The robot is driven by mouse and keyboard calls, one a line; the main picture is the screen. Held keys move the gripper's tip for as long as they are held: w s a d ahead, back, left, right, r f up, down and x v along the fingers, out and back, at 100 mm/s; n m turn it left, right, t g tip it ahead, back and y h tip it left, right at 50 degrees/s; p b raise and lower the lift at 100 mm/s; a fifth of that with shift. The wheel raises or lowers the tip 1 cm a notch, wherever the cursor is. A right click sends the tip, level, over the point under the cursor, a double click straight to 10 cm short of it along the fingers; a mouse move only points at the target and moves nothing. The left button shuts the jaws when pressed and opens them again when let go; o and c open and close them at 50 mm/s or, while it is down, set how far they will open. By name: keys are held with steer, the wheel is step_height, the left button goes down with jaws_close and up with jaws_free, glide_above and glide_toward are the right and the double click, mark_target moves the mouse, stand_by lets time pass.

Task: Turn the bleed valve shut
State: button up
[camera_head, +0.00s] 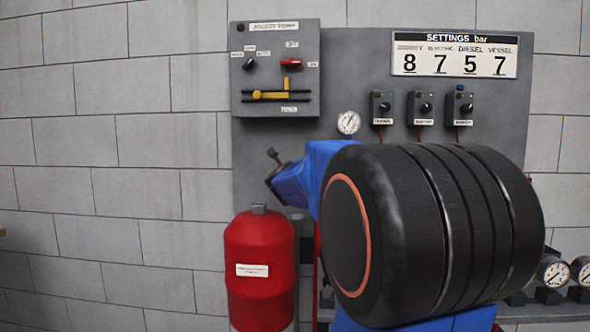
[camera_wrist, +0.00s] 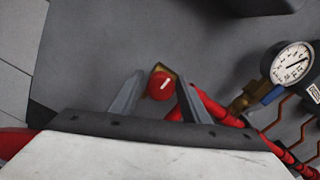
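A round red knob with a white pointer line, which I take for the bleed valve (camera_wrist: 160,86), shows in the wrist view on a brass-coloured body. My gripper (camera_wrist: 158,95) has its two grey fingers spread, one to the left and one to the right of the knob in the picture. The knob shows in the gap between them. I cannot tell whether either finger touches it. The pointer line is tilted, running up to the right. I cannot make out this knob in the head view.
In the wrist view, red pipes (camera_wrist: 228,118) and a pressure gauge (camera_wrist: 292,62) lie to the right. The head view shows a control panel (camera_head: 274,98), a settings sign (camera_head: 455,54), a small gauge (camera_head: 348,122) and a red vessel (camera_head: 260,285). The wall at left is clear.

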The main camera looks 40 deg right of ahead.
steer(key=shift+o, duration=0.2)
steer(key=shift+r, duration=0.1)
steer(key=shift+s+a, duration=0.1)
steer(key=shift+a, duration=0.1)
steer(key=v, duration=1.7)
